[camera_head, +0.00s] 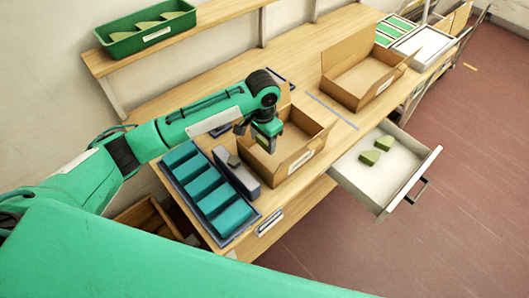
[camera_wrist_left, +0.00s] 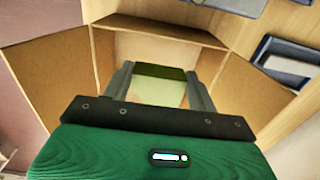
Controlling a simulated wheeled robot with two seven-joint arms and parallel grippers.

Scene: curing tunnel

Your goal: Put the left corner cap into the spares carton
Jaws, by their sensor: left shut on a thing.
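My left gripper (camera_head: 267,140) is over the near open cardboard carton (camera_head: 297,163), pointing down. In the left wrist view the gripper (camera_wrist_left: 160,85) is shut on a green corner cap (camera_wrist_left: 160,72), which sits between the two fingers. The carton shows around it there, with its flaps (camera_wrist_left: 50,82) spread out. The cap appears above or within the carton's mouth; its exact height is hard to tell. The carton's label is too small to read. My right gripper is not in view.
A second open carton (camera_head: 345,90) stands farther back on the wooden bench (camera_head: 222,77). A blue tray with teal blocks (camera_head: 211,186) and a grey box-like thing (camera_head: 238,178) stand left of the near carton. A green bin (camera_head: 140,41) with several wedges is on the shelf.

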